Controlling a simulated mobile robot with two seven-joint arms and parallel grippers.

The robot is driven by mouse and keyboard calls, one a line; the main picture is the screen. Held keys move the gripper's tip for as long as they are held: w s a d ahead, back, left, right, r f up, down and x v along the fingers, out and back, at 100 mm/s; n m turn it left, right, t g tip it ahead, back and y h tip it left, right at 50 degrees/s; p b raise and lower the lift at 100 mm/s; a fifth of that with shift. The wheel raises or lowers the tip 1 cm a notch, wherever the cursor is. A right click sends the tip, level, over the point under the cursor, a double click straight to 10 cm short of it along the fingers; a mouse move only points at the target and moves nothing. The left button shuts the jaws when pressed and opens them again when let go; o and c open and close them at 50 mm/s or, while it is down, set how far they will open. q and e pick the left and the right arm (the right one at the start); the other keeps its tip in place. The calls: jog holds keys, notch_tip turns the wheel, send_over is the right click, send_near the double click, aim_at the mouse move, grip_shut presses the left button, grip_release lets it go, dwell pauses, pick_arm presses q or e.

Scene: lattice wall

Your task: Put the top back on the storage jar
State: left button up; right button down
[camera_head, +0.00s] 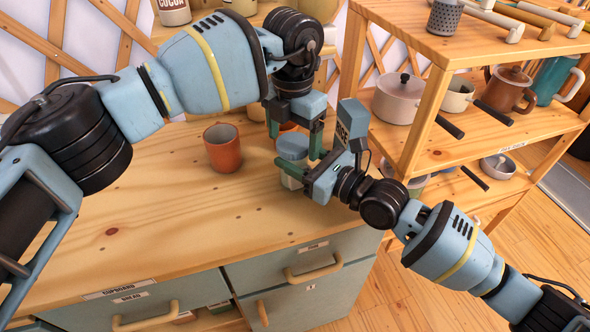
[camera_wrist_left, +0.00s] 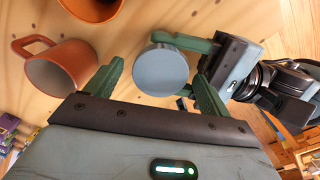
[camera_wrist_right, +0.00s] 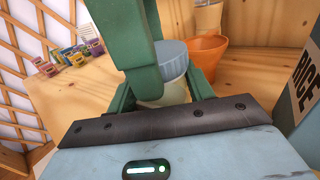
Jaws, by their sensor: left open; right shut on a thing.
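The storage jar (camera_head: 290,181) stands upright near the right end of the wooden counter, with a pale body. Its blue-grey round top (camera_head: 293,146) is at the jar's mouth; I cannot tell if it is fully seated. It also shows from above in the left wrist view (camera_wrist_left: 162,72). My right gripper (camera_head: 303,172) is shut on the jar's body from the right. My left gripper (camera_head: 294,141) points down over the jar, open, with one finger on each side of the top. In the right wrist view a left finger partly hides the top (camera_wrist_right: 172,58) and the pale body (camera_wrist_right: 165,93).
An orange mug (camera_head: 222,149) stands left of the jar, and an orange pot (camera_wrist_right: 207,54) stands behind it. A rice canister (camera_head: 352,120) is close by the right gripper. A shelf unit (camera_head: 425,95) with pots and mugs is at the right. The counter's front left is clear.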

pick_arm(q)
notch_tip(320, 180, up, 4)
jog(key=shift+r, duration=0.1)
jog(key=shift+c, duration=0.5)
jog(key=shift+r+n, duration=1.3)
jog(key=shift+r, duration=0.4)
jog(key=shift+f, duration=0.1)
jog(key=shift+f, duration=4)
